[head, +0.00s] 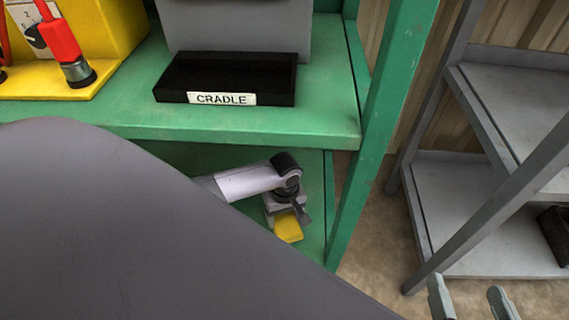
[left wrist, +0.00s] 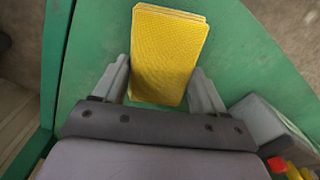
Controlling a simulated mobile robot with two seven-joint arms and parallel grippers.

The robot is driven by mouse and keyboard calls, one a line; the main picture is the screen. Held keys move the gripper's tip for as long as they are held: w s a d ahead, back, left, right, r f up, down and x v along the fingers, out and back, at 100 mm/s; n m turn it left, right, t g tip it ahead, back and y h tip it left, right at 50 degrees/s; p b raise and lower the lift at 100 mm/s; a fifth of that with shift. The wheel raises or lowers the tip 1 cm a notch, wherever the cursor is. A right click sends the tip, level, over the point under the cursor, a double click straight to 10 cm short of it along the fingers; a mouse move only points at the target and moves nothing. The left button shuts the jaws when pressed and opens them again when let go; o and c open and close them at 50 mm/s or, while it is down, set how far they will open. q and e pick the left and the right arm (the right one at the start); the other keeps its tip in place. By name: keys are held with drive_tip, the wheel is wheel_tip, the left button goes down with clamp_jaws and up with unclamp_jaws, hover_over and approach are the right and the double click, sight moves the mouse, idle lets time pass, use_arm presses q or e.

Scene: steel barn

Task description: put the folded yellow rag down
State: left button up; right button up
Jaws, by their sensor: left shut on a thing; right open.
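The folded yellow rag (left wrist: 168,55) is between the fingers of my left gripper (left wrist: 166,85), which is shut on it. In the left wrist view the rag is over a green surface. In the head view the rag (head: 289,228) shows just below my left gripper (head: 288,212), over the lower green shelf (head: 323,200). I cannot tell whether the rag touches the shelf. My right gripper (head: 471,302) is open and empty at the bottom right of the head view.
An empty black tray labelled CRADLE (head: 221,98) sits on the upper green shelf (head: 250,122), beside a yellow unit (head: 100,40). A green post (head: 365,150) stands right of my left gripper. A grey rack (head: 480,220) is further right. My own arm hides the lower left.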

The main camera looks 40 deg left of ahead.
sight(284, 218)
use_arm(q)
drive_tip(key=shift+f, duration=0.35)
use_arm(e)
drive_tip(key=shift+d, duration=0.15)
use_arm(q)
drive_tip(key=shift+f, duration=0.1)
drive_tip(key=o, duration=0.9)
drive_tip(key=shift+f, duration=0.1)
drive_tip(key=shift+o, duration=0.2)
wheel_tip(284, 218, up, 8)
drive_tip(key=p, duration=0.4)
drive_tip(key=shift+f, duration=0.25)
wheel_tip(284, 218, up, 5)
drive_tip(key=p, duration=0.2)
drive_tip(key=shift+p, duration=0.3)
use_arm(e)
drive_tip(key=shift+a+r+m+g+h, duration=0.3)
drive_tip(key=shift+r+g, duration=0.05)
drive_tip(key=shift+g, duration=0.35)
